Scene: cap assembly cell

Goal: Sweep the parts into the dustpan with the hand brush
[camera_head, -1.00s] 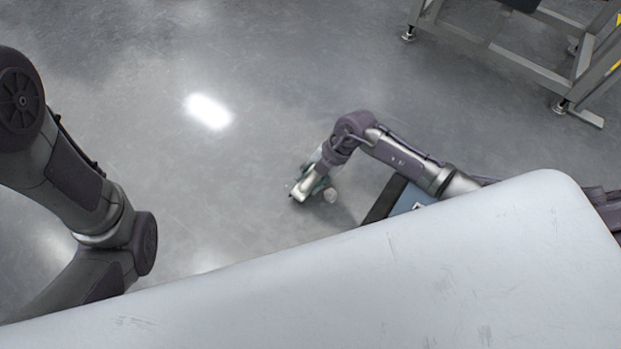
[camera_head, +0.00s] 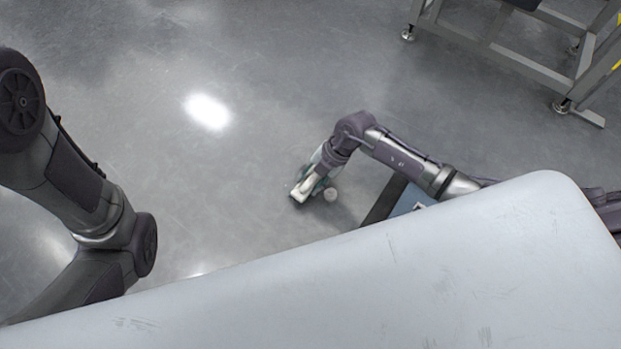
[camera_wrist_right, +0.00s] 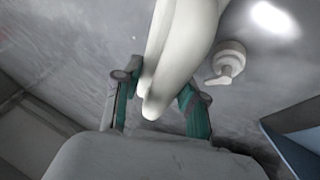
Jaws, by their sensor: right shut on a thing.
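My right gripper (camera_head: 318,182) is low over the floor and shut on the pale handle of the hand brush (camera_head: 301,190). In the right wrist view the green-padded fingers (camera_wrist_right: 160,103) are around the white brush handle (camera_wrist_right: 180,50); the bristles cannot be made out. A small white part with a spout, like a pump cap (camera_wrist_right: 228,62), lies on the floor beside the brush. In the head view this cap (camera_head: 330,194) is just right of the brush. A blue, dark-edged piece, apparently the dustpan (camera_head: 410,198), is partly hidden by my right arm and the pale surface. My left gripper is out of view.
A large pale surface (camera_head: 400,275) fills the lower right of the head view and hides the floor beneath. A grey metal frame on feet (camera_head: 500,55) stands at the upper right. The grey floor (camera_head: 220,190) left of the brush is clear.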

